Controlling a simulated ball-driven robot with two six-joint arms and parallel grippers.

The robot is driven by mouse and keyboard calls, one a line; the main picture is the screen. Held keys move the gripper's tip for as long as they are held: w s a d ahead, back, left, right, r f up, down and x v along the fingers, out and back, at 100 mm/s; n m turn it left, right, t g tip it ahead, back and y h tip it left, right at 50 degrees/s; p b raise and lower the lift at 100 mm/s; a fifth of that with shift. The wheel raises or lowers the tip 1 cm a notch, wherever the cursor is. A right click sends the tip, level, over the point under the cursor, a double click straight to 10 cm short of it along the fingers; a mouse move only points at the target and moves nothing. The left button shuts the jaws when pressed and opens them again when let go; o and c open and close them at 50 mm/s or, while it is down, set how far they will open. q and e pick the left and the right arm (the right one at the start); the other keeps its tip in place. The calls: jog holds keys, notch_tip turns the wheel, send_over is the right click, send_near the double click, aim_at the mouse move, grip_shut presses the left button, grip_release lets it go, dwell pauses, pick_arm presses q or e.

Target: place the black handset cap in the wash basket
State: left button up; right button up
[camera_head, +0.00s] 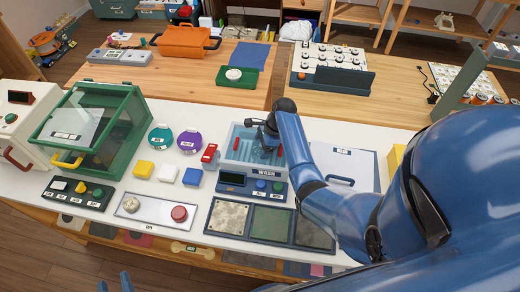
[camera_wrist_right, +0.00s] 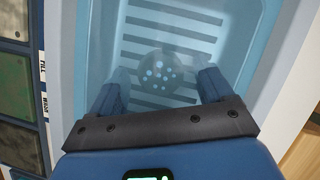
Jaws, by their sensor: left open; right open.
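The wash basket (camera_head: 240,156) sits in the light blue wash station in the head view. Its slotted floor (camera_wrist_right: 135,47) shows in the right wrist view through a bluish tint. The black handset cap (camera_wrist_right: 165,73), a dark disc with several holes, lies on that floor between my finger lines. My right gripper (camera_head: 267,131) is over the basket; its spread fingers also show in the right wrist view (camera_wrist_right: 162,85), open and apart from the cap. The cap cannot be made out in the head view. My left gripper (camera_head: 115,284) is open and empty at the bottom edge.
A green-framed clear box (camera_head: 92,122) stands at the left. Green and purple round tubs (camera_head: 188,141), yellow, white and blue blocks and a red piece (camera_head: 209,153) lie left of the basket. A row of mats (camera_head: 270,223) lies in front. Two wooden tables stand behind.

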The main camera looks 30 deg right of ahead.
jog(key=v, duration=1.2)
jog(key=shift+b, duration=0.4)
jog(key=shift+f, duration=0.1)
